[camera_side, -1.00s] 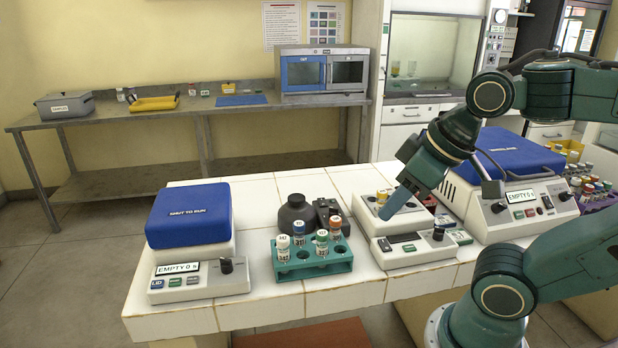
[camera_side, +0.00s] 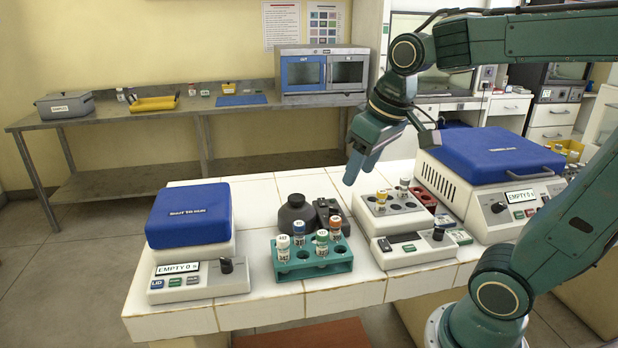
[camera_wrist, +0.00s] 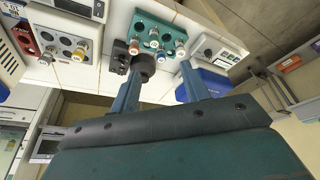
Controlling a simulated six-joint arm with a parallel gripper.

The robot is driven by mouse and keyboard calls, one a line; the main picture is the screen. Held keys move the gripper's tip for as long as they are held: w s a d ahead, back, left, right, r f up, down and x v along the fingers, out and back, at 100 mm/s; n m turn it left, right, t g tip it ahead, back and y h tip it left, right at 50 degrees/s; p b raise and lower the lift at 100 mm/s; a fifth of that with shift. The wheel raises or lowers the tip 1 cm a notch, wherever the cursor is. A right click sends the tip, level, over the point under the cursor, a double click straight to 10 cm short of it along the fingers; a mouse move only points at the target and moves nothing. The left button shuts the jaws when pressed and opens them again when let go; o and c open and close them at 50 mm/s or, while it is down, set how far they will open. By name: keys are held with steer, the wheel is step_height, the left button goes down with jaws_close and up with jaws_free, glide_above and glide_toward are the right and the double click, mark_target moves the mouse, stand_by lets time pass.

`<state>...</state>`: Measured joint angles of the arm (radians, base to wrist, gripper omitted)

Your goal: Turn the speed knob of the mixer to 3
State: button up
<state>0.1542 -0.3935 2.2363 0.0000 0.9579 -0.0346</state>
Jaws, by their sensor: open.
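A white unit with a tube block (camera_side: 362,222) stands right of centre on the tiled bench. Its low front panel (camera_side: 405,255) has a small display and a dark knob (camera_side: 438,233) at its right; I cannot read the knob's setting. A black round-topped device (camera_side: 296,216) with a dark block (camera_side: 328,213) beside it stands to the left. Which one is the mixer is not labelled. My gripper (camera_side: 356,178) is open and empty, in the air above the bench, behind and left of the tube block. In the wrist view its fingers (camera_wrist: 158,88) are apart, with nothing between them.
A teal tube rack (camera_side: 312,266) stands in front of the black device. A blue-lidded centrifuge (camera_side: 190,215) stands at the left and a larger one (camera_side: 495,160) at the right, both reading EMPTY. A red rack (camera_side: 424,198) is right of the tube block.

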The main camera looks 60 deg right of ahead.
steer(key=w+d+f+m+g, duration=0.2)
steer(key=w+d+f, duration=0.1)
steer(key=w+d, duration=0.65)
steer(key=m+g, duration=0.1)
steer(key=g, duration=0.1)
glide_above(334, 212)
step_height(334, 212, down, 7)
steer(key=shift+w+d+f+y, duration=0.1)
steer(key=shift+w+d+y, duration=0.1)
steer(key=shift+d+y, duration=0.1)
steer(key=shift+a, duration=0.1)
step_height(334, 212, down, 14)
steer(key=shift+r, duration=0.1)
steer(key=shift+c, duration=0.3)
steer(key=c, duration=0.9)
